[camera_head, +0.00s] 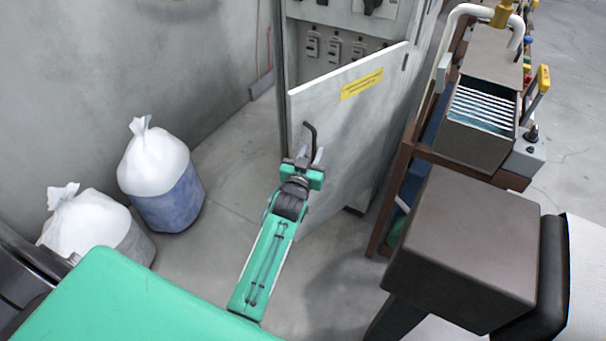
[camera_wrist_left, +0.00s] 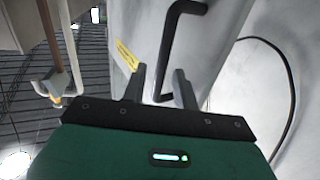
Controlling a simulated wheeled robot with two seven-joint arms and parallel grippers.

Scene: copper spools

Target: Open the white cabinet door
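The white cabinet door (camera_head: 352,125) stands partly open, with switches in the cabinet visible above and behind it. It has a yellow label (camera_head: 361,84) near its top. A bent black handle (camera_head: 312,134) is near the door's left edge; it also shows in the left wrist view (camera_wrist_left: 170,45). My left gripper (camera_head: 309,157) is at the lower part of the handle. In the left wrist view its fingers (camera_wrist_left: 160,88) are apart, with the handle's lower end between them and gaps visible on both sides. My right gripper is out of view.
Two tied sacks, one upright (camera_head: 158,170) and one farther left (camera_head: 92,222), stand on the floor left of my arm. A brown bench with an open drawer (camera_head: 480,110) stands right of the door. Floor between sacks and cabinet is clear.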

